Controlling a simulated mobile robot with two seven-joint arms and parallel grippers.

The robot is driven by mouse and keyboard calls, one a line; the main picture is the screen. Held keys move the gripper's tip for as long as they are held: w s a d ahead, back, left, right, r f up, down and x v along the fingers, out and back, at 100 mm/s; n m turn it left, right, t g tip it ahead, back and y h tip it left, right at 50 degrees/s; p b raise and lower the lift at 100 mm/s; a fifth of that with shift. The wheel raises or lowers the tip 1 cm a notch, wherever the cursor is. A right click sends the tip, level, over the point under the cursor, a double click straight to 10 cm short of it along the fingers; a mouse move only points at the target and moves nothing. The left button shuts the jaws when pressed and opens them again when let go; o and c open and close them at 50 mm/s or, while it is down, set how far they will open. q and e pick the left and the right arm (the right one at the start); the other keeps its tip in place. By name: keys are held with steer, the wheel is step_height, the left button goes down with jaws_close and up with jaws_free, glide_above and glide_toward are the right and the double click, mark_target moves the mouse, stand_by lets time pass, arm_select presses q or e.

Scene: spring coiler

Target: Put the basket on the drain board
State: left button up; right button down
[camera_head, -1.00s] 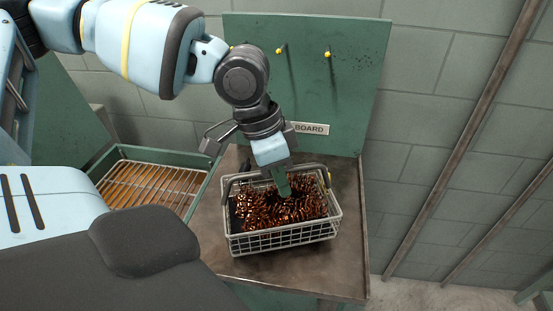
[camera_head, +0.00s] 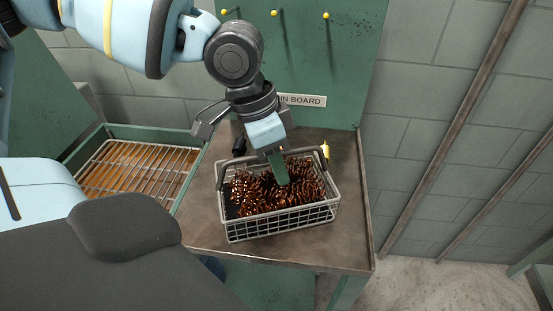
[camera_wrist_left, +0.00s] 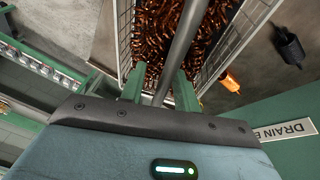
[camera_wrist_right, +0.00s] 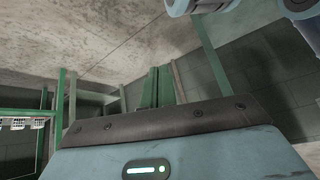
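The wire basket (camera_head: 285,228), filled with copper-coloured coils, stands upright on the brown board top (camera_head: 345,200) below the sign reading "BOARD" (camera_head: 303,100). It looks rested on the surface. My left gripper (camera_head: 280,172) is over the back part of the basket, pointing down at the coils. In the left wrist view its two green fingers (camera_wrist_left: 158,88) stand apart on either side of the grey handle bar (camera_wrist_left: 184,45), with gaps beside the bar. My right gripper (camera_wrist_right: 158,88) shows only in the right wrist view, its fingers together and empty.
A green-framed tray with a wire rack (camera_head: 140,168) lies left of the board. The green back panel with yellow-tipped pegs (camera_head: 274,14) rises behind. A small orange piece (camera_wrist_left: 229,80) and a black one (camera_wrist_left: 290,48) are behind the basket. Board is clear right of the basket.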

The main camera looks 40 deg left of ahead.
mark_target(259, 179)
arm_select(q)
steer(key=p+v, duration=0.2)
steer(key=v, duration=1)
steer(key=shift+r, duration=0.15)
